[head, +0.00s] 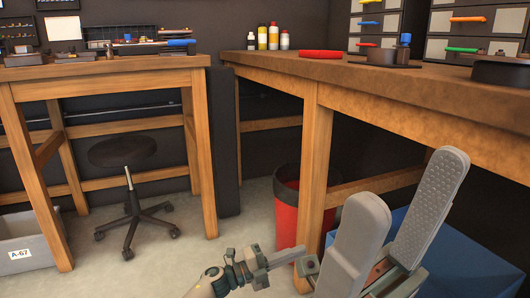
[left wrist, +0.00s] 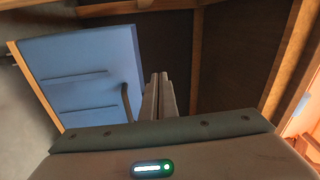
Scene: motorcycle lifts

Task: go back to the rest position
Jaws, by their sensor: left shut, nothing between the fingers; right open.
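My left gripper (head: 298,253) is low in the head view, over the floor in front of the table leg. Its fingers are together and empty. In the left wrist view the left gripper (left wrist: 159,80) shows its two slim fingers side by side with nothing between them. My right gripper (head: 407,185) is large and close in the head view at the lower right. Its two broad grey fingers stand apart, pointing up, with nothing seen between them. They hide part of the right workbench's underside and the blue box.
A wooden workbench (head: 390,90) runs along the right. Below it are a red bin (head: 288,205) and a blue box (head: 475,262), also seen in the left wrist view (left wrist: 85,65). A second bench (head: 110,68) and a stool (head: 122,152) stand left. Floor between is open.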

